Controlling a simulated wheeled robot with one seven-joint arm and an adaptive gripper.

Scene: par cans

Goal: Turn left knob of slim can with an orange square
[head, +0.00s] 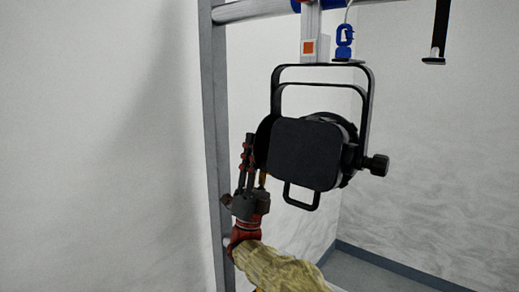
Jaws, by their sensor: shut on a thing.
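The slim can (305,153) is a black lamp hanging in its black yoke near the middle of the head view. An orange square (309,47) shows on a light tag on the upright just above it. My gripper (250,150) is at the left side of the can, its fingers pointing up. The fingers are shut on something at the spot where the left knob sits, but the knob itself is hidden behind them. The right knob (377,165) is black and shows clearly on the other side of the yoke.
A grey metal post (214,150) stands just behind and left of my gripper. A blue clamp (344,42) hangs above the can. A black bar (440,32) hangs at the upper right. White walls (100,120) lie behind, with open room to the left.

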